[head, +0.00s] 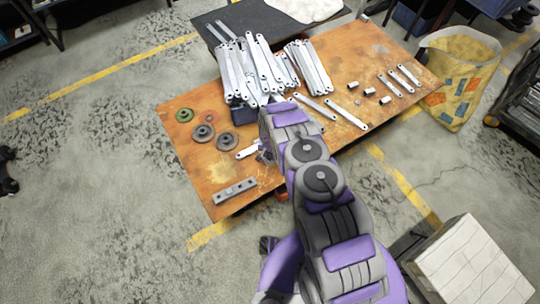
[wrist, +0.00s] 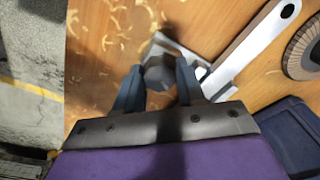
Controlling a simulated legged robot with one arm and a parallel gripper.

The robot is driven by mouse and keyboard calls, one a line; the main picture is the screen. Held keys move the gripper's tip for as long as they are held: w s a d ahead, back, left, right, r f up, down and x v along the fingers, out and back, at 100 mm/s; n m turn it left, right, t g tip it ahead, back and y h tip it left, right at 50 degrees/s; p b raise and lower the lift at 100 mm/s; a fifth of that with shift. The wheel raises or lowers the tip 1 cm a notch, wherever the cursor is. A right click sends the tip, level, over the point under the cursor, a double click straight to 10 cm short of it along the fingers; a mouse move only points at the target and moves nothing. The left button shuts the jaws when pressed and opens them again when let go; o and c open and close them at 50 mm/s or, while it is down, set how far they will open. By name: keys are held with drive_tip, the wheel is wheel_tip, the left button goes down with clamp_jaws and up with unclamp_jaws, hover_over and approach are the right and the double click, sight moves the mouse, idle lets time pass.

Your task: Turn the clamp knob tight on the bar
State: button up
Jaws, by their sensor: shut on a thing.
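In the wrist view the two dark fingers of my gripper (wrist: 158,72) stand either side of a grey rounded knob (wrist: 159,79) and are shut on it. A light grey clamp frame (wrist: 163,43) shows just beyond the knob. A silver bar (wrist: 252,46) with a hole at its far end runs from beside the clamp to the upper right. Whether the clamp is pressed firmly on the bar cannot be told. In the head view the bar (head: 247,152) shows left of my wrist. The knob is not clear there.
Several dark discs (head: 203,133) and a green ring (head: 185,114) lie on the brown table (head: 195,172). A drilled grey block (head: 234,191) lies near its front edge. Many silver brackets (head: 265,60) are piled at the back. A dark blue bin (wrist: 290,135) is close at right in the wrist view.

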drive_tip(key=m, duration=0.6)
drive_tip(key=shift+m, duration=0.4)
drive_tip(key=m, duration=0.6)
drive_tip(key=o, duration=1)
drive_tip(key=shift+c, duration=0.2)
drive_tip(key=n, duration=0.9)
drive_tip(key=shift+p, duration=0.35)
drive_tip(key=n, duration=0.4)
drive_tip(key=shift+n, duration=0.4)
drive_tip(key=n, duration=0.4)
